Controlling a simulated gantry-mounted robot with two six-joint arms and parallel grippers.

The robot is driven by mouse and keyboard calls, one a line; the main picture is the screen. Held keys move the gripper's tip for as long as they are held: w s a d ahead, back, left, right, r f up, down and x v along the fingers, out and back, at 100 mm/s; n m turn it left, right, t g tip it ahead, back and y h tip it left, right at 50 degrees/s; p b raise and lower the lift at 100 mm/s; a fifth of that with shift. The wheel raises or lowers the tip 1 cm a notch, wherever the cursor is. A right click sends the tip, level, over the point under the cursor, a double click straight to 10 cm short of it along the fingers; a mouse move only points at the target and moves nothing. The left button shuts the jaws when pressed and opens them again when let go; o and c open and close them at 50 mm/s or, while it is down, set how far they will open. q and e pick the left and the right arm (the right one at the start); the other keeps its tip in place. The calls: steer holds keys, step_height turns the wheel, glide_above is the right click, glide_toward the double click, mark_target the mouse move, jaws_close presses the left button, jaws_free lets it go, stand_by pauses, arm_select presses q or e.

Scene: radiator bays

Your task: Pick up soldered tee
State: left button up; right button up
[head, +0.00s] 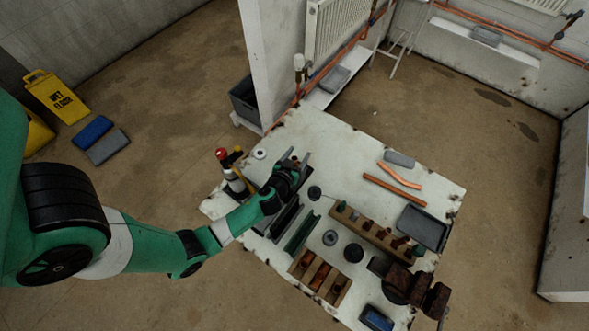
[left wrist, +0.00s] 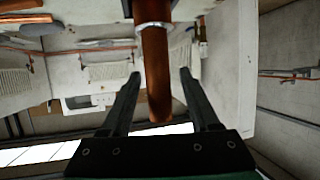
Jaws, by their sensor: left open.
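A copper tube piece with a silvery ring (left wrist: 155,75), which looks like the soldered tee, shows in the left wrist view. It lies between the two fingers of my left gripper (left wrist: 160,85), with a gap on both sides. My left gripper (head: 300,158) is open over the back left part of the white bench in the head view. I cannot pick out the tee at the gripper there. Other copper fittings stand in a wooden rack (head: 368,231) and a wooden block (head: 320,277). My right gripper is not in view.
The white bench (head: 330,145) is clear at its back. A bottle-like tool with a red top (head: 232,172) stands left of the gripper. Loose copper pipes (head: 382,188), a grey tray (head: 422,228) and a dark rusty vise-like object (head: 398,283) lie to the right.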

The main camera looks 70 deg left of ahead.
arm_select(q)
jaws_close()
stand_by(0.3)
stand_by(1.1)
